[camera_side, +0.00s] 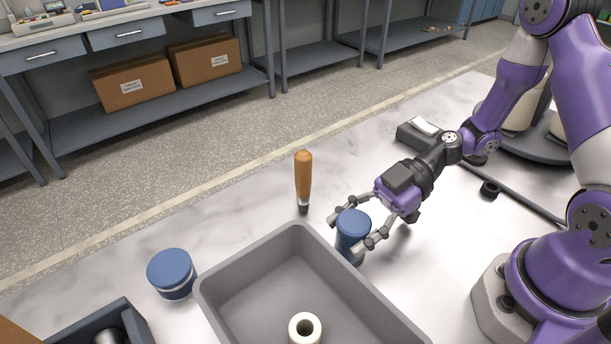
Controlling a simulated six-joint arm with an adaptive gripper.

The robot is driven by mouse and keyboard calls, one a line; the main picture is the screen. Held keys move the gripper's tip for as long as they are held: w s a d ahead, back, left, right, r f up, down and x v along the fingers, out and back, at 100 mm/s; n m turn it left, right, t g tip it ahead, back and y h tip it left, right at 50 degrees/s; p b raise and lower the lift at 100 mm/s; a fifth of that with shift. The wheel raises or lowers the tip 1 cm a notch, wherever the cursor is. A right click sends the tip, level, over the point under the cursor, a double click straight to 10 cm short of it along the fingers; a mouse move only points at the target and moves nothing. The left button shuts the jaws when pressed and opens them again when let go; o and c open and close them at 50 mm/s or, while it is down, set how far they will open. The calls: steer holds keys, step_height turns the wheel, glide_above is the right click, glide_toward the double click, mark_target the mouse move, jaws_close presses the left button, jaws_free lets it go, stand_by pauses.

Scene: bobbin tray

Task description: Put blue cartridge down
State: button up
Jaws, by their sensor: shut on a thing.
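The blue cartridge (352,229) is a short cylinder with a blue top and a greyer lower part. It stands upright just past the right back side of the grey tray (232,255). My gripper (357,230) reaches in from the right, with one finger on each side of the cartridge, and is shut on it. The cartridge's base is partly hidden by the near finger and the tray rim, so I cannot tell whether it touches the table.
A white bobbin (305,328) stands in the tray. A wooden-handled tool (303,180) stands upright behind the tray. A round blue-lidded container (172,273) is to the left, near a dark box (68,331). A small black ring (489,188) lies at right.

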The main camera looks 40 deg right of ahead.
steer(key=shift+t, duration=0.4)
steer(key=r, duration=0.9)
steer(key=shift+w+d+r, duration=0.15)
steer(key=shift+w+r, duration=0.1)
steer(key=w+d+r+m+t+h, duration=0.8)
steer(key=w+d+r+m+t, duration=0.15)
steer(key=w+r+m, duration=0.25)
steer(key=w+a+f+n+y, duration=0.1)
steer(key=w+a+f, duration=0.1)
steer(key=a+f, duration=0.35)
steer(key=w+a+f+n+g+y, duration=0.1)
steer(key=w+a+f, duration=0.1)
steer(key=a, duration=0.6)
steer(key=w+a+f+n+y, duration=0.1)
steer(key=w+a+f, duration=0.15)
steer(key=a, duration=0.45)
steer(key=f, duration=0.7)
steer(key=s+a+f, duration=0.1)
steer(key=f, duration=0.3)
steer(key=shift+f, duration=0.1)
